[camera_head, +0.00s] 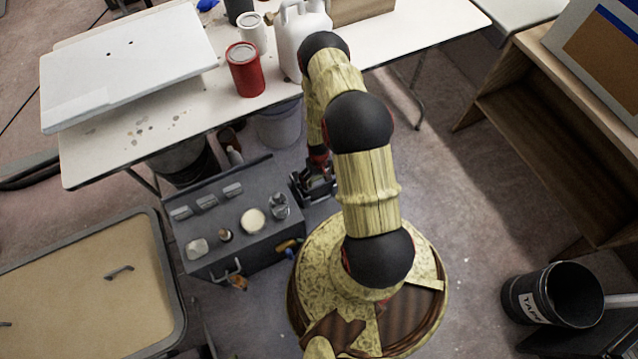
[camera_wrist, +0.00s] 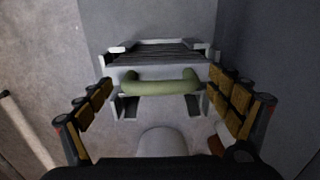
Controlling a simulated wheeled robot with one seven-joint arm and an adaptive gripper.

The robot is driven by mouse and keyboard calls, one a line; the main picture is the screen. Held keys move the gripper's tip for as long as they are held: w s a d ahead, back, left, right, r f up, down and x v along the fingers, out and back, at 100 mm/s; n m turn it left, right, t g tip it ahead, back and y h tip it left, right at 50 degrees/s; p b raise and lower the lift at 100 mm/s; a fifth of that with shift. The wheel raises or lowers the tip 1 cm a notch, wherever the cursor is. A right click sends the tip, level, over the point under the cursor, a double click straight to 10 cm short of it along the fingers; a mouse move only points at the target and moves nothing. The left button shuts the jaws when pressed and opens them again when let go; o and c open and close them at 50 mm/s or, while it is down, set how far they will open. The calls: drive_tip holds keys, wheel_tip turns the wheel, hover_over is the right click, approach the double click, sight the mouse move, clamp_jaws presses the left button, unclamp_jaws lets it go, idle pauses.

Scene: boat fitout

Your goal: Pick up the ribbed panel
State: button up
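The ribbed panel (camera_wrist: 158,54) shows in the wrist view as a pale frame with dark parallel ribs. A green curved handle (camera_wrist: 160,87) is in front of it, and a pale slotted part shows below. My gripper (camera_wrist: 160,94) is open, with one finger left and one right of the handle and a visible gap on the left side. In the head view my gripper (camera_head: 314,182) is low, beside the grey toolbox-like case (camera_head: 235,192). The panel cannot be made out clearly there, as my arm covers part of that spot.
A white-topped table (camera_head: 185,125) stands behind, with a red can (camera_head: 244,70), a white jug (camera_head: 297,38) and a white board (camera_head: 130,65). A white rounded object (camera_wrist: 162,142) is near my gripper's base.

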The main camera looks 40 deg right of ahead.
drive_tip(key=c, duration=1.6)
drive_tip(key=shift+r, duration=0.1)
